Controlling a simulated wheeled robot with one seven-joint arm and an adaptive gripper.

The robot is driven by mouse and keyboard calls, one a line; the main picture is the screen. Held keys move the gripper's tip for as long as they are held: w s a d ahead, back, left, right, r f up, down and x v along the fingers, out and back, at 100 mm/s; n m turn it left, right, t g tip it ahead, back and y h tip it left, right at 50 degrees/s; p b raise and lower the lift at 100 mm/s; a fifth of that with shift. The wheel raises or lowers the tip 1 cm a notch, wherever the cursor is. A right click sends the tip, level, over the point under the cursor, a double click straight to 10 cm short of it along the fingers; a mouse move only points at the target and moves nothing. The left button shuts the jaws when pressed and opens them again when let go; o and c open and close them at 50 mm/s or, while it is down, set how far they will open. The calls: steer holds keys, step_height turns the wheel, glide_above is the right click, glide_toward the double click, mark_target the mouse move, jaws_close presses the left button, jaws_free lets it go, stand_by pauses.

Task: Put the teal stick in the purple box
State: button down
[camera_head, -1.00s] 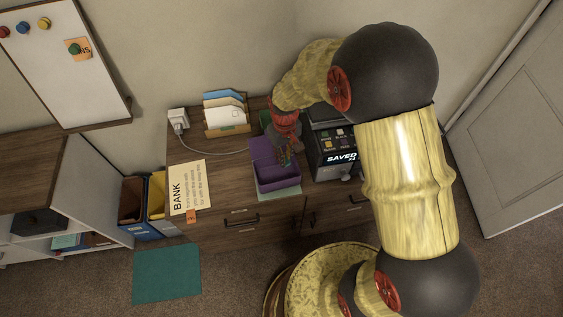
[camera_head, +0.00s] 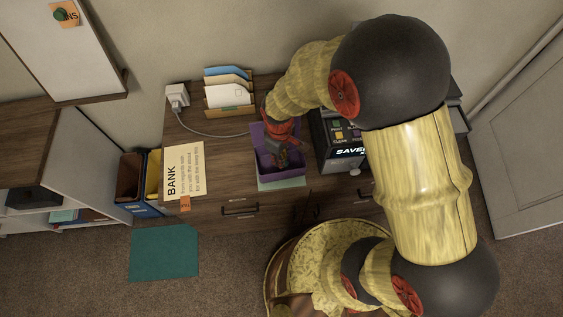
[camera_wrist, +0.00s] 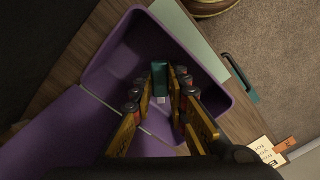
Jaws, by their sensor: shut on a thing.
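The purple box (camera_head: 261,163) stands open on the desk, with its lid folded back. It also shows in the wrist view (camera_wrist: 104,60), where its inside floor and walls are visible. My gripper (camera_wrist: 162,100) is over the open box, its fingers pointing down into it. The fingers are shut on the teal stick (camera_wrist: 160,76), whose end shows between the fingertips. In the head view my gripper (camera_head: 283,160) hides part of the box, and I cannot make out the stick there. I cannot tell whether the stick touches the box floor.
A pale green pad (camera_head: 282,185) lies under the box's front edge. A dark machine (camera_head: 337,140) stands close to the right. A letter rack (camera_head: 229,92) is behind, and a BANK card (camera_head: 184,171) lies to the left. The desk between card and box is clear.

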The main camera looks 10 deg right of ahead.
steer(key=shift+f, duration=1.15)
steer(key=shift+f+b, duration=0.15)
steer(key=shift+b, duration=0.15)
steer(key=c, duration=1.7)
jaws_free()
steer(key=shift+c, duration=0.2)
step_height(320, 180, up, 22)
steer(key=d+m+t+p, duration=0.1)
steer(key=d+m+p, duration=0.15)
steer(key=p, duration=0.25)
steer(key=s+d+r+m+t, duration=0.2)
steer(key=s+r, duration=0.4)
steer(key=r, duration=0.3)
steer(key=s+d+r+m+t, duration=0.2)
steer(key=s+d+r+m, duration=0.3)
steer(key=r, duration=0.4)
steer(key=shift+s+d+t, duration=0.4)
steer(key=shift+s+d, duration=0.15)
steer(key=shift+d, duration=0.55)
